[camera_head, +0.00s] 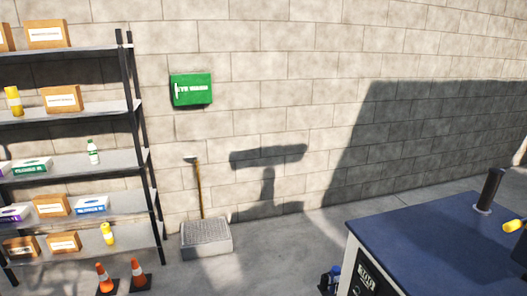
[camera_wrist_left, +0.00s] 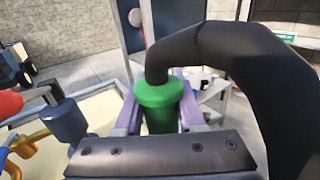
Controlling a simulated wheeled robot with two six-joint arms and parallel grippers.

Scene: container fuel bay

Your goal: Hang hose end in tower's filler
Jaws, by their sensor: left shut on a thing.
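The hose end is a green collar (camera_wrist_left: 160,98) at the end of a thick black hose (camera_wrist_left: 270,75), in the left wrist view. My left gripper (camera_wrist_left: 159,108) is shut on this green hose end, with a purple finger on each side. The hose rises from the collar, bends over and runs down to the right, hiding much of that side. I cannot pick out the tower or its filler for certain in either view. Neither gripper shows in the head view, and my right gripper is in no view.
In the left wrist view, a blue cylinder (camera_wrist_left: 66,122) and a red part (camera_wrist_left: 10,104) stand close on the left. In the head view, a blue-topped cabinet (camera_head: 430,240) fills the lower right, shelving (camera_head: 70,110) the left. Orange cones (camera_head: 138,272) stand on the floor.

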